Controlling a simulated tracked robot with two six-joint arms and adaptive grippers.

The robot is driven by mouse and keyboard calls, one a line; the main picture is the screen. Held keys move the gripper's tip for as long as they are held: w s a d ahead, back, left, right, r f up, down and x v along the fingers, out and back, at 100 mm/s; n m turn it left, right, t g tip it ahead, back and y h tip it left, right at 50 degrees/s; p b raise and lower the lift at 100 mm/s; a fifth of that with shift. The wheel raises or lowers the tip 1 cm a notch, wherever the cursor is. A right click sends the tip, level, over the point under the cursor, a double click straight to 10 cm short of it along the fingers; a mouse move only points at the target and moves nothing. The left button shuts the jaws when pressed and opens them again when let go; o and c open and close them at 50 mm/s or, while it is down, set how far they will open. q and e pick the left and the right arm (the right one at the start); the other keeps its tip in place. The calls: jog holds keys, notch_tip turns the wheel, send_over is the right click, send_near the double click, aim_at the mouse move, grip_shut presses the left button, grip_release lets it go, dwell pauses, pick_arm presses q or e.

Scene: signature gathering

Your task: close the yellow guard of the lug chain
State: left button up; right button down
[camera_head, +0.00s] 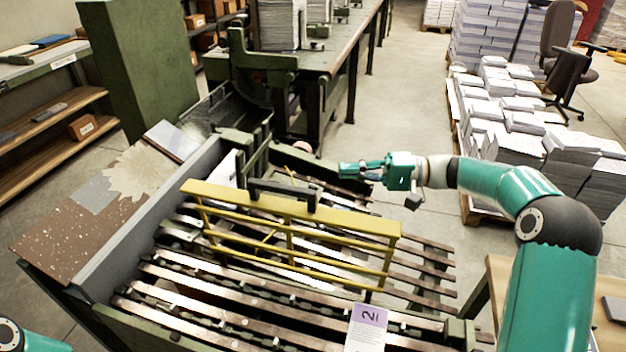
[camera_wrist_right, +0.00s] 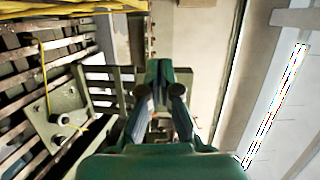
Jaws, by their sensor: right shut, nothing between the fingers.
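The yellow guard (camera_head: 352,221) is a barred frame with a wide top bar and a dark handle (camera_head: 283,189) on it. It stands raised and tilted over the lug chain (camera_head: 230,283), whose slats and dark lugs show in front of and through it. Yellow bars of the guard (camera_wrist_right: 60,12) also show at the top left of the right wrist view. My right gripper (camera_head: 346,170) is shut and empty, beyond the guard and right of the handle, touching neither. Its closed fingers (camera_wrist_right: 157,72) point away in the right wrist view. My left gripper is out of view.
A numbered card (camera_head: 367,328) stands at the machine's near edge. A grey side wall (camera_head: 150,215) and a brown speckled board (camera_head: 65,232) lie left of the guard. Paper stacks on pallets (camera_head: 505,130) stand behind my right arm. Open floor (camera_head: 405,120) lies beyond my right gripper.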

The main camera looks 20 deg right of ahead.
jog(key=a+p, duration=0.3)
jog(key=a, duration=0.8)
jog(key=shift+s+p, duration=0.15)
jog(key=shift+p, duration=0.25)
jog(key=shift+a, duration=0.15)
